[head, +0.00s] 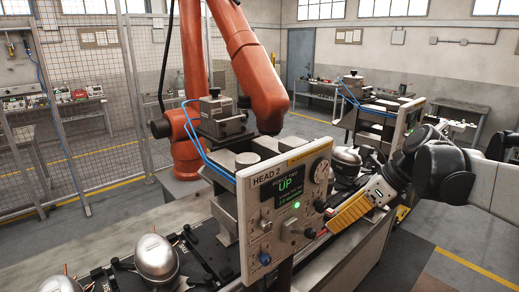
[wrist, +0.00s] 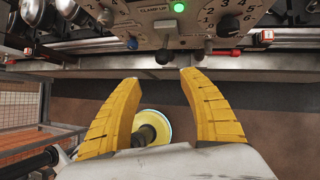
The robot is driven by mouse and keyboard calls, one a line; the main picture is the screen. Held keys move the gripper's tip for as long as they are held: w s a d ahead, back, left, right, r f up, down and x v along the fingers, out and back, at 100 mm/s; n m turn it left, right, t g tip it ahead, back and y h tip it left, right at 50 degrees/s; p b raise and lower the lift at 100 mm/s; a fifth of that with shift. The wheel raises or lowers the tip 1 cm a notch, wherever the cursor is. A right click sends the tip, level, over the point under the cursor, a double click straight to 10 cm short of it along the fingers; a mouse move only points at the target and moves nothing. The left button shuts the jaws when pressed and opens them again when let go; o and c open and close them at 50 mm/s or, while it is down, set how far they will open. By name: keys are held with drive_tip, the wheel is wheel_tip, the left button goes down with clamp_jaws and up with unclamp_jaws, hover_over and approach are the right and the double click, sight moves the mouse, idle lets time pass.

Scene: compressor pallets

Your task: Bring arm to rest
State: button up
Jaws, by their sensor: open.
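My gripper (head: 335,224) is at the right of the head view, its yellow fingers pointing left and down toward the front of the HEAD 2 control panel (head: 257,222). In the wrist view my gripper (wrist: 160,78) is open, its two fingers spread apart with nothing between the tips. The panel (wrist: 200,40) is just beyond the fingertips there, with a black knob (wrist: 165,57) near the gap. Whether a fingertip touches the panel I cannot tell. The panel's display (head: 289,187) reads UP and a green light (head: 295,212) is lit.
An orange robot arm (head: 255,75) stands behind the panel. Domed compressors sit at the left (head: 156,258) and behind the panel (head: 347,160). A bench edge (wrist: 75,66) runs across the wrist view below the panel. Open floor (head: 455,235) lies at the right.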

drive_tip(key=s+a+f+n+t+h+b, duration=0.1)
drive_tip(key=s+f+n+b, duration=0.4)
drive_tip(key=n, duration=0.8)
drive_tip(key=s+a+f+n+t+h+b, duration=0.2)
drive_tip(key=s+a+f+n+h+b, duration=0.2)
drive_tip(key=s+f+n, duration=0.6)
wheel_tip(320, 180, down, 3)
drive_tip(key=n+b, duration=0.1)
drive_tip(key=n, duration=0.2)
drive_tip(key=shift+s+a+f+n+t+h, duration=0.2)
drive_tip(key=shift+s+n+t+h, duration=0.1)
drive_tip(key=shift+s+n+h, duration=0.1)
